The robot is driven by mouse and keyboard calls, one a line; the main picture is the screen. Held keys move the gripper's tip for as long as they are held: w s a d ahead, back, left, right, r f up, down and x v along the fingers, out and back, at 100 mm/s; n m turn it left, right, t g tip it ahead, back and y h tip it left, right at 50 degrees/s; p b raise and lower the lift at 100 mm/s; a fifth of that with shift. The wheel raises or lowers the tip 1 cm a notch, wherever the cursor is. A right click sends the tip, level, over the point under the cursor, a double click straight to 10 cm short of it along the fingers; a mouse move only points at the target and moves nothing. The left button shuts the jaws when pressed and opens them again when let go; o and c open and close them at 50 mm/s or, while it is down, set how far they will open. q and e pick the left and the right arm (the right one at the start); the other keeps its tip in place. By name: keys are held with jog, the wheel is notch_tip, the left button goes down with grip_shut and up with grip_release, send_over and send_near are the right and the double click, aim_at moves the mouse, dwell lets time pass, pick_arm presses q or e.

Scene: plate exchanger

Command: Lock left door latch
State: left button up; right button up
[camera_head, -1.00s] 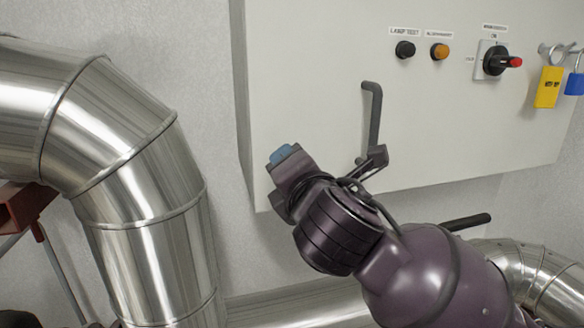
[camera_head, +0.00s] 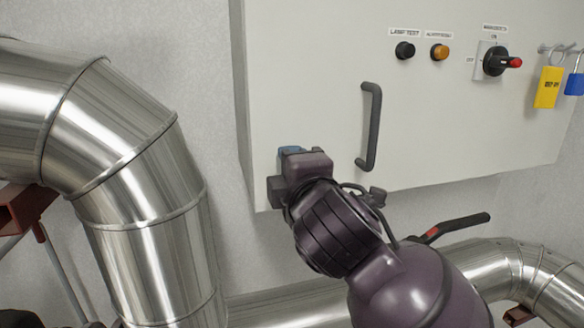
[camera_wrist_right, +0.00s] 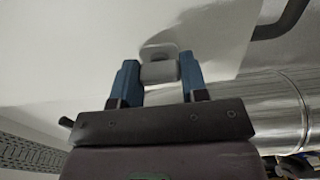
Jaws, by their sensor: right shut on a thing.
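The cabinet door (camera_head: 320,60) is pale and upright, with a dark bar handle (camera_head: 371,125). My right gripper (camera_head: 289,151) is at the door's lower left corner, and its own body hides the latch in the head view. In the right wrist view, the blue fingers of my right gripper (camera_wrist_right: 160,76) are on both sides of the small grey door latch (camera_wrist_right: 158,70) and shut on it. The latch has a rounded base against the pale door. My left gripper is in neither view.
A large shiny pipe (camera_head: 140,190) bends down on the left. Another pipe runs below the cabinet to the right. A black lever handle (camera_head: 460,225) is by my right arm. Buttons, a rotary switch (camera_head: 495,61) and a yellow padlock (camera_head: 548,87) are at the upper right.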

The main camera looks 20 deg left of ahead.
dwell(0.4)
jog(key=o, duration=0.9)
jog(key=shift+s, duration=0.1)
jog(key=b+v, duration=0.1)
jog(key=v, duration=0.9)
jog(key=shift+s+d+b, duration=0.25)
jog(key=shift+d+b, duration=0.05)
jog(key=shift+b, duration=0.05)
